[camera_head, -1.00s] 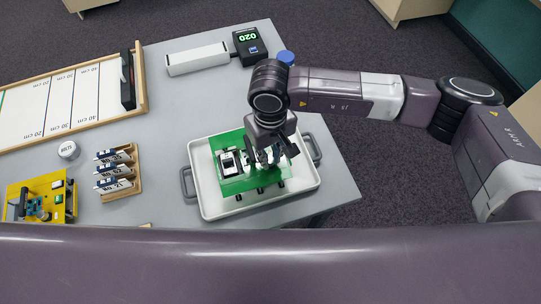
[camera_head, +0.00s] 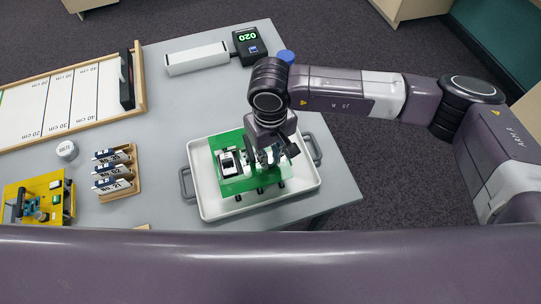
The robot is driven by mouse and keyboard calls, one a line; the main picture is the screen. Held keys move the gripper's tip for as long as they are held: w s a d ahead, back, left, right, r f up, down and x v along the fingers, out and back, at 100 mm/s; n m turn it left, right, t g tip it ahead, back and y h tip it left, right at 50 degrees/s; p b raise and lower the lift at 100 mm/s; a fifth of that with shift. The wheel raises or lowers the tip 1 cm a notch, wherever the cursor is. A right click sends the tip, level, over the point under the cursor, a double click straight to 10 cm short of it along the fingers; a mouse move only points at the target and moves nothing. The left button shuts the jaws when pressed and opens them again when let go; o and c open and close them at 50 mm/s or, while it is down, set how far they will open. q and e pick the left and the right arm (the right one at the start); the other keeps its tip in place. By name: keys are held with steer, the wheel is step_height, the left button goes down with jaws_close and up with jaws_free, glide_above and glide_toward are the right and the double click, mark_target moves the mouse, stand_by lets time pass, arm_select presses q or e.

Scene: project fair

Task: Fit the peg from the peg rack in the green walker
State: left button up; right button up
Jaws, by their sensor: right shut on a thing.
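The green walker (camera_head: 238,185) lies in a white tray (camera_head: 211,208) with grey handles. A white and black part (camera_head: 228,164) sits on its left half. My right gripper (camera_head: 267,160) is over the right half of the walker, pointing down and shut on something. The held thing is mostly hidden by the fingers, and I cannot tell whether it is in the walker or above it. A wooden rack (camera_head: 137,172) holding several labelled dark and white pieces stands left of the tray; I cannot tell if it is the peg rack. My left gripper is not in view.
A yellow board (camera_head: 54,188) with parts stands at the far left, near a round white-lidded container (camera_head: 67,150). A wooden-framed ruled track (camera_head: 60,104), a white bar (camera_head: 197,58) and a black display (camera_head: 249,44) reading 020 lie farther back. The table middle is clear.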

steer(key=shift+f+b, duration=0.1)
steer(key=shift+b, duration=0.3)
stand_by(0.3)
steer(key=o, duration=0.9)
steer(key=shift+r+p, duration=0.9)
steer(key=shift+r, duration=2.85)
